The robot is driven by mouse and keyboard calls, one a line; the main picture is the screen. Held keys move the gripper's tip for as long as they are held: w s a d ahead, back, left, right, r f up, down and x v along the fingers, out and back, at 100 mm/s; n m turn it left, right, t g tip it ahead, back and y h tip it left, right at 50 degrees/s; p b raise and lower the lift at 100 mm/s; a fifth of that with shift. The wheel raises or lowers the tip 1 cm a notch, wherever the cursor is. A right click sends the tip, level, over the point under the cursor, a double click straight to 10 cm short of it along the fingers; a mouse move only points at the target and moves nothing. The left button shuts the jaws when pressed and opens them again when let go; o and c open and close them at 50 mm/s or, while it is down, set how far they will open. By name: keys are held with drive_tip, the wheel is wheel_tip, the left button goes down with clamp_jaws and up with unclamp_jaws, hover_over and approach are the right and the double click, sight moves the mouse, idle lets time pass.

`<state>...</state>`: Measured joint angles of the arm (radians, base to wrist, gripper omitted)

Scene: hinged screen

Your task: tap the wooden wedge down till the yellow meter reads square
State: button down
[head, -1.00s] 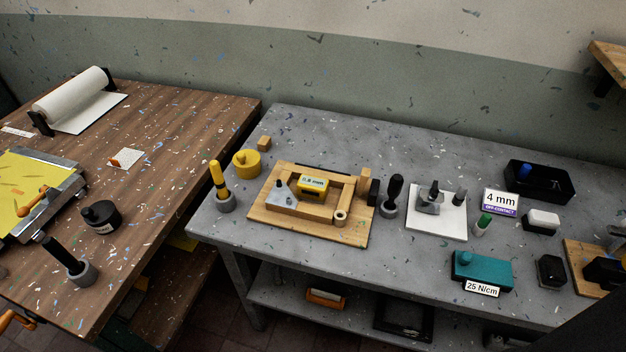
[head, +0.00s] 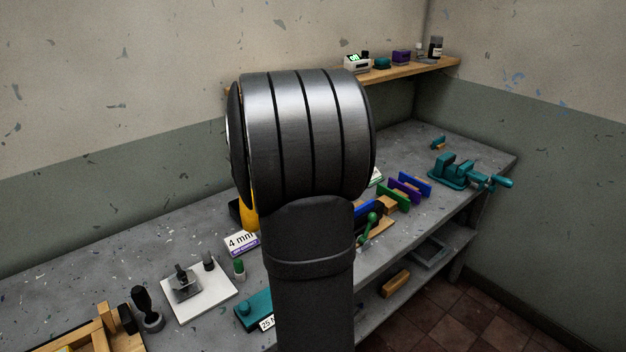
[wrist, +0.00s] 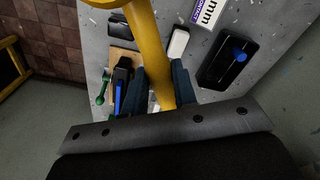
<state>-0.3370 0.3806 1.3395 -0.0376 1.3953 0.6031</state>
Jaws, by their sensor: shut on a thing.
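In the wrist view my gripper (wrist: 169,82) is shut on a yellow handle (wrist: 148,45), which runs up out of the picture; its far end is out of view. In the head view my arm hides the gripper, and a bit of yellow (head: 249,212) shows at the arm's left side. The wooden frame (head: 98,335) is cut off at the bottom left of the head view, well left of my arm. The yellow meter's reading is not in view, and I cannot make out the wedge.
On the grey bench (head: 190,235) stand a black-handled tool (head: 146,308), a white plate (head: 205,300) with a metal piece, a "4 mm" sign (head: 241,243) and a teal box (head: 253,308). A teal vise (head: 455,172) is at the far right. A wooden shelf (head: 410,70) hangs above.

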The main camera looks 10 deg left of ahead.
drive_tip(key=s+a+r+m, duration=0.1)
drive_tip(key=s+a+m, duration=0.5)
drive_tip(key=s+a, duration=1.5)
drive_tip(key=a, duration=0.3)
drive_tip(key=shift+h, duration=0.3)
drive_tip(key=shift+a, duration=0.1)
drive_tip(key=shift+f, duration=1.95)
drive_tip(key=shift+s+f, duration=0.1)
drive_tip(key=shift+f, duration=0.1)
